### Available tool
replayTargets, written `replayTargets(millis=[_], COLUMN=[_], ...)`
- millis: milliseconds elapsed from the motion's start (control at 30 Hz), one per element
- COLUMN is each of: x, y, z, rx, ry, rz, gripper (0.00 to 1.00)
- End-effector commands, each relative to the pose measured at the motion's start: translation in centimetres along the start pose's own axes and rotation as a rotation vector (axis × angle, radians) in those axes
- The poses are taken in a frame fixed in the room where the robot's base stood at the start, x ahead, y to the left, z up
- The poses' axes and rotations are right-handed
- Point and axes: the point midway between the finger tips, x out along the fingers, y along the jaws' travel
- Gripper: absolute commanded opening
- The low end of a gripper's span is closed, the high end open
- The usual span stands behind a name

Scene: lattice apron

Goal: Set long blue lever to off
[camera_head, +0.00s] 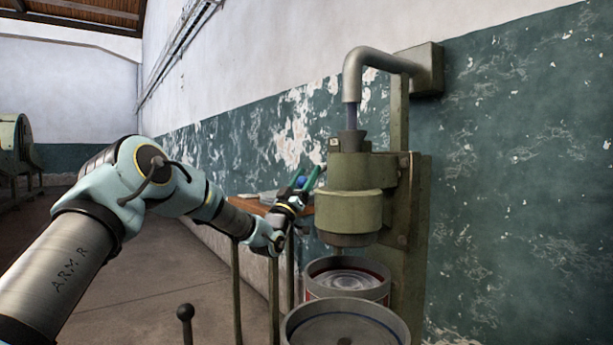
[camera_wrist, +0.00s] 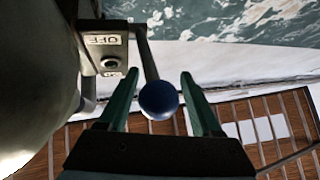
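The long blue lever (camera_wrist: 149,60) is a thin metal rod ending in a round blue ball knob (camera_wrist: 158,100). In the wrist view the rod runs up from the knob beside a label plate (camera_wrist: 108,48) reading OFF, seen upside down. My gripper (camera_wrist: 160,76) is open, with its two green fingers on either side of the knob and a visible gap on each side. In the head view my gripper (camera_head: 309,172) is at the left side of the green machine (camera_head: 354,190), with the blue knob (camera_head: 301,182) showing between the fingers. The lever's pivot is hard to make out.
A brown slatted table (camera_wrist: 270,125) lies below my gripper. Two round metal containers, one under the machine (camera_head: 347,274) and one nearer (camera_head: 345,325), stand to the right. A black-knobbed lever (camera_head: 185,312) rises at the front. The wall (camera_head: 520,170) is close behind the machine.

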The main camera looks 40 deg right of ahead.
Motion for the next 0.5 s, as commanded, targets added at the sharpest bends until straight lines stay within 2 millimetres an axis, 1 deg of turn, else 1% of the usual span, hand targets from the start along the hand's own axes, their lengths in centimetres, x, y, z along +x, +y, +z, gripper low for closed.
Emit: replayTargets(millis=[33, 67, 333, 433, 500], x=[0.1, 0.1, 0.0, -0.6, -1.6], y=[0.0, 0.0, 0.1, 0.1, 0.1], z=[-0.1, -0.1, -0.2, -0.2, -0.1], rx=[0.0, 0.0, 0.0, 0.0, 0.0], ry=[0.001, 0.002, 0.003, 0.003, 0.001], rz=[0.001, 0.001, 0.001, 0.002, 0.001], gripper=[0.72, 0.76, 0.76, 0.76, 0.76])
